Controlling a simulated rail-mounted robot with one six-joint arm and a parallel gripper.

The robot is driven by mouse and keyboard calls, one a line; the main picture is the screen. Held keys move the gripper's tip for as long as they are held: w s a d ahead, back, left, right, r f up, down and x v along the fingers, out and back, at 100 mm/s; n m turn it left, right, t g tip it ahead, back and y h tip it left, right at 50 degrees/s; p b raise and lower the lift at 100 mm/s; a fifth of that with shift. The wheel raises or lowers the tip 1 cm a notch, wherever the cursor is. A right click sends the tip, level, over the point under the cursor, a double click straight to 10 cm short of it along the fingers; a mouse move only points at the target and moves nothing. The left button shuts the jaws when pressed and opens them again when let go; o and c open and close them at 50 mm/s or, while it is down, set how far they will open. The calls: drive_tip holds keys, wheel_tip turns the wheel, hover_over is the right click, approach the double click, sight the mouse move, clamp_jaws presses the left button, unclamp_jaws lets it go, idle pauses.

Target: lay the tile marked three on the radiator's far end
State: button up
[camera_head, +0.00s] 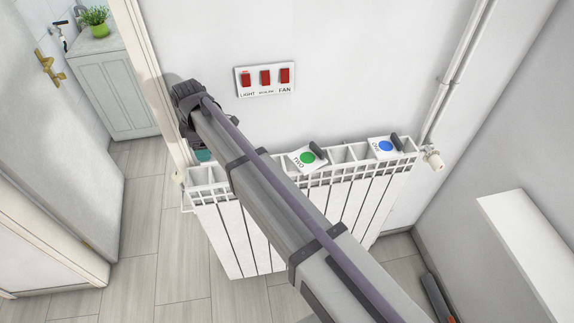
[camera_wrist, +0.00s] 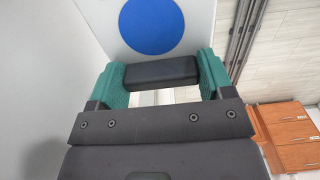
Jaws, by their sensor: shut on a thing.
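My gripper (camera_wrist: 161,70) is shut on the black handle of a white tile (camera_wrist: 108,22) with a large blue disc. No number shows on that part of the tile. In the head view, teal on my gripper (camera_head: 203,155) shows by the radiator's left end; my arm hides the held tile. The white radiator (camera_head: 352,207) stands against the wall. A tile with a green disc (camera_head: 297,158), its lettering apparently TWO, lies on its top near the middle. Another tile with a blue disc (camera_head: 374,147) lies at its right end; its lettering is too small to read surely.
A switch panel (camera_head: 265,91) with red switches marked LIGHT and FAN is on the wall above the radiator. A valve (camera_head: 434,160) and pipes (camera_head: 458,75) stand at its right end. A door frame (camera_head: 146,62) is close at left. Orange-brown drawers (camera_wrist: 290,128) show in the wrist view.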

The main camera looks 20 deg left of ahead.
sight(211, 175)
drive_tip(key=shift+s+a, duration=0.2)
drive_tip(key=shift+a, duration=0.1)
drive_tip(key=shift+d, duration=0.1)
drive_tip(key=shift+f+b, duration=0.35)
wheel_tip(211, 175, down, 10)
drive_tip(key=b, duration=0.9)
drive_tip(key=shift+b, duration=0.4)
drive_tip(key=shift+r, duration=0.3)
drive_tip(key=shift+c, duration=0.4)
drive_tip(key=shift+f, duration=0.2)
drive_tip(key=o, duration=1)
wheel_tip(211, 175, up, 13)
drive_tip(key=p, duration=1.3)
drive_tip(key=shift+f, duration=0.25)
